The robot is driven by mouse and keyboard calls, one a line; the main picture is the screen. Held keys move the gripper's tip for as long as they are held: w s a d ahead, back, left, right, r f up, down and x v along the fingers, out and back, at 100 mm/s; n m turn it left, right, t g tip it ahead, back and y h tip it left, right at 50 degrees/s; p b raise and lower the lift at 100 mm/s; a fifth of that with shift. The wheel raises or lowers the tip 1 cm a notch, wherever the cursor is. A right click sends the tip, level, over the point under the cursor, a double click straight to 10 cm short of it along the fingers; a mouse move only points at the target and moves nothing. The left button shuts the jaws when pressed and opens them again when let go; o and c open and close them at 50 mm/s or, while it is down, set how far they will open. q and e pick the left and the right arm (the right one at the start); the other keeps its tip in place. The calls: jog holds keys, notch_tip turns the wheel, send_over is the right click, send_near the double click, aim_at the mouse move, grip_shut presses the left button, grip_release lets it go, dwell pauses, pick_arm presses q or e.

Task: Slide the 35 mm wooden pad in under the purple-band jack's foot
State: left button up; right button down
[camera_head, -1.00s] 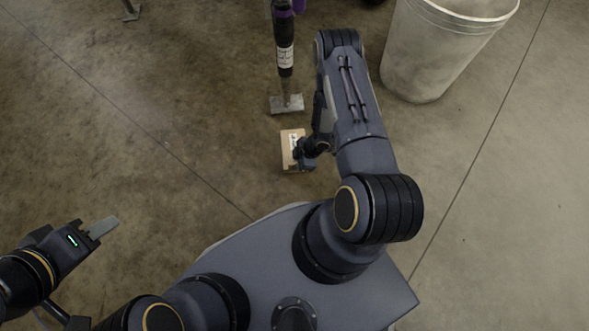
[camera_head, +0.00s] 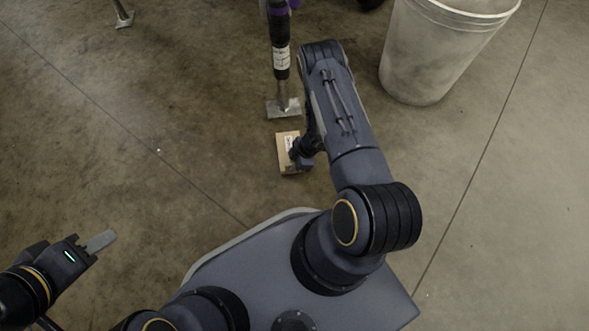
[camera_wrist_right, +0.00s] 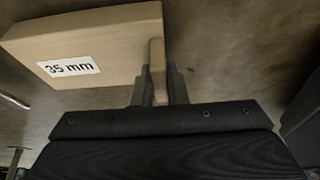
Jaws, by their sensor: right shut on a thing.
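The 35 mm wooden pad (camera_head: 285,157) lies on or just above the concrete floor, a short gap on my side of the jack foot. My right gripper (camera_head: 297,154) is shut on its edge; the right wrist view shows the fingers (camera_wrist_right: 157,88) closed around a thin wooden part of the pad (camera_wrist_right: 105,42), with its "35 mm" label facing the camera. The purple-band jack (camera_head: 281,62) stands upright with a flat metal foot (camera_head: 283,109); whether the foot touches the floor cannot be told. My left gripper (camera_head: 98,242) is far to the left, holding nothing visible; its finger spacing is unclear.
A whitish bucket (camera_head: 425,60) stands right of the jack, beyond my right arm. Another metal foot (camera_head: 124,19) stands at the far left. The floor between it and the jack is clear.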

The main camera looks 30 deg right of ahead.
jog(key=shift+w+d+b, duration=0.25)
jog(key=shift+w, duration=0.4)
jog(key=shift+w+d+b, duration=0.25)
jog(key=shift+w+d, duration=0.05)
jog(key=shift+w, duration=0.35)
jog(key=shift+w+d+b, duration=0.25)
jog(key=shift+w, duration=0.4)
jog(key=shift+f, duration=0.15)
jog(key=c, duration=1.4)
grip_release()
jog(key=shift+o, duration=0.2)
jog(key=shift+s, duration=0.1)
